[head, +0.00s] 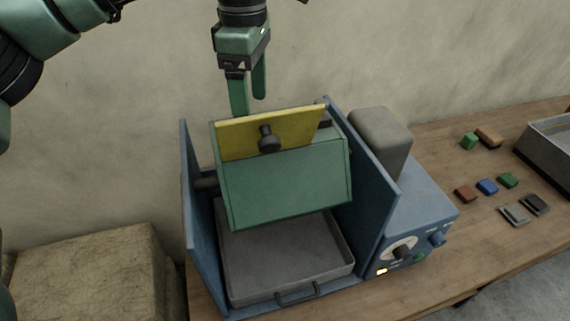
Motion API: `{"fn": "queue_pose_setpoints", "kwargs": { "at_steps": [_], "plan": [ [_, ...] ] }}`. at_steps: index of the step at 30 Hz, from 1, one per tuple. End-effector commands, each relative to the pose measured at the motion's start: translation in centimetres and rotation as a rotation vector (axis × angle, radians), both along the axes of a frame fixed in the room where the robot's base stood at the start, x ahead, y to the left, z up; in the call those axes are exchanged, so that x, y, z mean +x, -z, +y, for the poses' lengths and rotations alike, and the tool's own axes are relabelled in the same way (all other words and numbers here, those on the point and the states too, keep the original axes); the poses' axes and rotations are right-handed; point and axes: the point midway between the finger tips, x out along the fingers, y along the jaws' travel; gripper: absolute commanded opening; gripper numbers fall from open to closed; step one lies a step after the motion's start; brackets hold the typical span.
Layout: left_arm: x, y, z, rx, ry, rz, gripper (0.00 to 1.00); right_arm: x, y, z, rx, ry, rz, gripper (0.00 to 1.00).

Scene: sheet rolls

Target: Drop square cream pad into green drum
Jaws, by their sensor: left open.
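The green drum (285,190) is a box-like body hung between two blue side plates. A yellow panel (235,138) with a black knob (268,139) sits on its upper side. I cannot tell whether the drum is open behind this panel. My left gripper (249,108) points down just above the panel's upper edge, with its fingers apart and nothing visible between them. Its longer-looking finger ends at that edge; contact is unclear. I see no square cream pad. My right gripper is not in view.
A grey tray (288,262) lies under the drum. A blue control housing (425,205) and grey block (382,140) stand at its right. Several small coloured blocks (487,186) and a metal bin (548,150) are on the wooden table (425,150). A straw-coloured bale (90,270) is at left.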

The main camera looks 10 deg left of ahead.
Motion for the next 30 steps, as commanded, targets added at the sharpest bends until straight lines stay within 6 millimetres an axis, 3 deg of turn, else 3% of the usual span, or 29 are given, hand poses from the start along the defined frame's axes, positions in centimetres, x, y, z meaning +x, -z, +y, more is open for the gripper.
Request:
{"fn": "queue_pose_setpoints", "kwargs": {
  "at_steps": [5, 13, 18, 30],
  "plan": [
    [0.1, -1.1, -0.1, -0.001, -0.001, -0.004, 0.79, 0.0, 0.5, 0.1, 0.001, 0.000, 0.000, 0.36],
    [0.0, -5.7, -0.1, -0.002, 0.000, -0.002, 0.79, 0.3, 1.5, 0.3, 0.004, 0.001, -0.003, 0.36],
    [0.1, -7.4, 0.0, -0.001, -0.001, -0.001, 0.79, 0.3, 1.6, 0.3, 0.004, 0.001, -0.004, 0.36],
    [0.0, -7.8, 0.0, 0.000, 0.000, 0.001, 0.79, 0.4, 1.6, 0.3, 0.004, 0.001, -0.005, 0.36]
  ]
}}
